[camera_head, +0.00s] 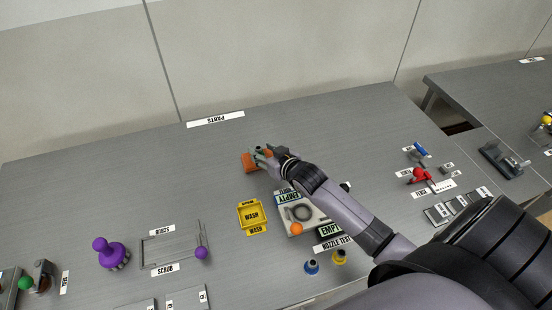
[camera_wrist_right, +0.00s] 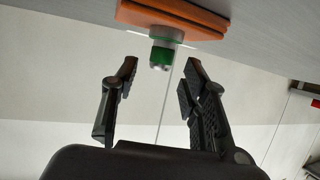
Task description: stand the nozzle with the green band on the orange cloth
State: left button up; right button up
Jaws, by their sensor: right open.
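The orange cloth (camera_head: 249,162) lies on the grey table near the far middle. In the wrist view it is the orange slab (camera_wrist_right: 170,18) at the top, as that picture is inverted. The nozzle with the green band (camera_wrist_right: 163,52) stands upright on the cloth, its base against it and its metal tip pointing away. In the head view the nozzle (camera_head: 258,149) is small and partly hidden by my right gripper (camera_head: 266,154). In the wrist view my right gripper (camera_wrist_right: 160,70) is open, with its fingers apart on either side of the nozzle's tip, not touching it. My left gripper is not in view.
A yellow wash tray (camera_head: 240,216) and a nozzle test station (camera_head: 288,222) stand nearer. Blue (camera_head: 311,267) and yellow (camera_head: 339,257) nozzles stand in front. A purple object (camera_head: 112,254) is at the left. The far table strip behind the cloth is free.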

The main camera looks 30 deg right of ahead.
jog(key=v, duration=1)
jog(key=shift+b, duration=0.3)
